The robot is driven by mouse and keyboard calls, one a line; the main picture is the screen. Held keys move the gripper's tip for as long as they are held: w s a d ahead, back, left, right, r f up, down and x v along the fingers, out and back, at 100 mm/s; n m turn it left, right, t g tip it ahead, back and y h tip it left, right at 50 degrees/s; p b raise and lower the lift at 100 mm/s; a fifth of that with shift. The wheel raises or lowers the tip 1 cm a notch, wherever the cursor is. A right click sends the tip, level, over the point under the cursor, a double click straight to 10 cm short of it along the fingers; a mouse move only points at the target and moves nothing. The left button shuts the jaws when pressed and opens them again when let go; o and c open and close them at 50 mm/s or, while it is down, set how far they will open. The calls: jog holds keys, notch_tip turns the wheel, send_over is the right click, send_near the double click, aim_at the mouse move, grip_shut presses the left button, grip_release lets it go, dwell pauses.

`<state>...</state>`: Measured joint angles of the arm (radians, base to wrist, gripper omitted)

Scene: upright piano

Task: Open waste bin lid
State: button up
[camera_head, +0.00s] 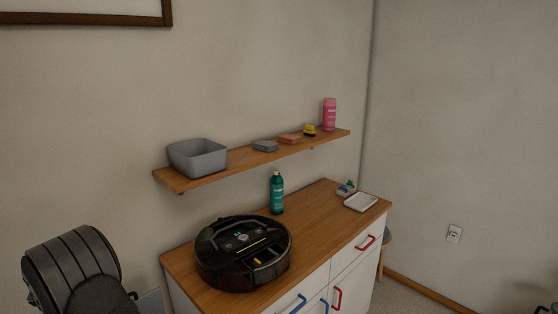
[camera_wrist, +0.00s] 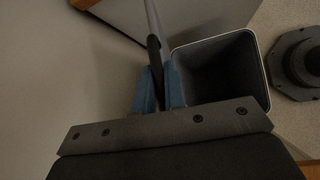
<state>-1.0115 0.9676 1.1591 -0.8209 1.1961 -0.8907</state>
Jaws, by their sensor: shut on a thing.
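The waste bin (camera_wrist: 262,62) shows in the wrist view as a box with a pale rim and a dark inside, its mouth uncovered. Its lid (camera_wrist: 151,18) stands up nearly edge-on along the left side of the mouth. My gripper (camera_wrist: 160,80), with blue fingertips, is shut on the dark edge or handle part of the lid; the fingers hide the exact contact. In the head view the bin's body is not visible. A small grey-blue panel (camera_head: 151,302) shows low beside the cabinet; I cannot tell if it is the lid.
A wooden-topped cabinet (camera_head: 323,216) holds a robot vacuum (camera_head: 243,250), a green bottle (camera_head: 277,193) and a white tray (camera_head: 361,202). A shelf (camera_head: 234,160) above holds a grey bin (camera_head: 198,157) and a pink bottle (camera_head: 329,114). A dark round base (camera_wrist: 298,62) stands right of the waste bin.

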jog(key=shift+g+h, duration=0.4)
jog(key=shift+w+a+r, duration=0.2)
jog(key=shift+w+a, duration=1.4)
jog(key=o, duration=0.6)
jog(key=v, duration=0.6)
jog(key=shift+d, duration=0.1)
